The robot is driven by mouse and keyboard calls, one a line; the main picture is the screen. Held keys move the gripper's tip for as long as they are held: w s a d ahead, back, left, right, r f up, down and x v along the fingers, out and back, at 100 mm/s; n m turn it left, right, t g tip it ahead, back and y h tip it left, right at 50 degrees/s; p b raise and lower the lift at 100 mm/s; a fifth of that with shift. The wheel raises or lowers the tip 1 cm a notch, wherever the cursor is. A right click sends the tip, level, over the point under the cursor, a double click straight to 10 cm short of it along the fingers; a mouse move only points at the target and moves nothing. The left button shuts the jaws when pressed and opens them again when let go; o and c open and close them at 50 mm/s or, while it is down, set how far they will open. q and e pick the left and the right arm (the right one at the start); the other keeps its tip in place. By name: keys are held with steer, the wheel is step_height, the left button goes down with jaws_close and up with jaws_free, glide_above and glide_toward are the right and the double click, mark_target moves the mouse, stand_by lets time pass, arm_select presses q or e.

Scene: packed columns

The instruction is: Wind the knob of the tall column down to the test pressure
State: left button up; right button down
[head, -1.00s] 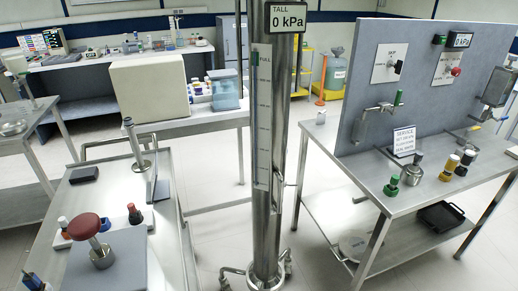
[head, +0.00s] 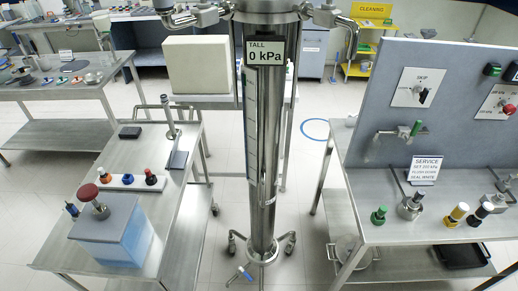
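The tall column (head: 263,218) is a steel cylinder standing upright in the middle of the head view. Its display (head: 264,53) reads "TALL 0 kPa". A pale vertical scale strip (head: 251,110) runs down its front. A steel flange (head: 268,15) with side fittings is at the top edge of the view. I cannot make out a pressure knob on the column, and anything above the flange is out of frame. A small valve with a blue handle (head: 246,274) is at its foot. Neither of my grippers is in view.
A left bench (head: 150,150) holds a blue tank (head: 115,235) with a red-brown knob and capped bottles. A right bench (head: 450,225) carries a grey panel (head: 370,100), capped bottles and a service sign (head: 424,171) with small text.

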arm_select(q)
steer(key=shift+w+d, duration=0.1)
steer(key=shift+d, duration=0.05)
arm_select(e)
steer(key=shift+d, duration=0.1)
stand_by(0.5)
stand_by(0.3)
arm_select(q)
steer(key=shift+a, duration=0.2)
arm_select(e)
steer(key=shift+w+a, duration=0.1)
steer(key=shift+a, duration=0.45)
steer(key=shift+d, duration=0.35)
